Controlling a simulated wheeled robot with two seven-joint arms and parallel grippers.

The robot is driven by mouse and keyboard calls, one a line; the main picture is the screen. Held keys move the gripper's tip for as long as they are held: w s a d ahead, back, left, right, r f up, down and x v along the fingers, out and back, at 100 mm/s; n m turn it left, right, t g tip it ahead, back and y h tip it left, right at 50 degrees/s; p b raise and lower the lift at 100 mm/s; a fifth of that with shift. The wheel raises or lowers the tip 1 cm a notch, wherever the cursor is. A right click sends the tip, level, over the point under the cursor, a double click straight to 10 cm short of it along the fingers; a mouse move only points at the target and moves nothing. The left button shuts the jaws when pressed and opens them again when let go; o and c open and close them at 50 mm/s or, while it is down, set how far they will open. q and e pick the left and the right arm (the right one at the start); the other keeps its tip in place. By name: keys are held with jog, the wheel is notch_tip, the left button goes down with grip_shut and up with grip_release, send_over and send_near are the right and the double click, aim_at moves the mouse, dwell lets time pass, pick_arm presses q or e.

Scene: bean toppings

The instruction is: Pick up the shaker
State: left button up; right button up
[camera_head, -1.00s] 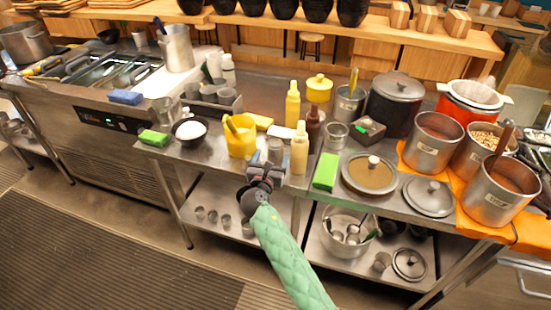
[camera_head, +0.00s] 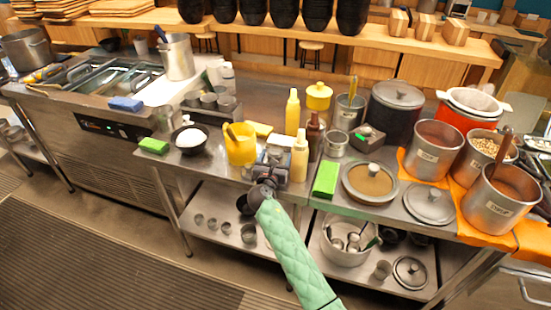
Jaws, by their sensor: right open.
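A small greyish shaker (camera_head: 274,153) stands on the steel counter, just behind the yellow container's right side and left of the cream squeeze bottle. My right gripper (camera_head: 271,168) is at the counter's front edge, directly in front of it. The gripper is open, and its dark fingers overlap the shaker in the picture. They hide much of the shaker, so I cannot tell whether they touch it or lie around it. My left gripper is not in view.
Close by are a yellow container (camera_head: 240,149), a cream squeeze bottle (camera_head: 299,158), a brown bottle (camera_head: 313,137) and a green block (camera_head: 325,178). A black bowl of white grains (camera_head: 190,138) stands to the left. Large pots (camera_head: 432,150) fill the right side.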

jog(key=shift+w+d, duration=0.2)
jog(key=shift+w, duration=0.5)
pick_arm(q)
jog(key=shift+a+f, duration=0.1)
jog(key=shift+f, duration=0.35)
pick_arm(e)
jog(key=shift+c, duration=0.3)
jog(key=c, duration=0.7)
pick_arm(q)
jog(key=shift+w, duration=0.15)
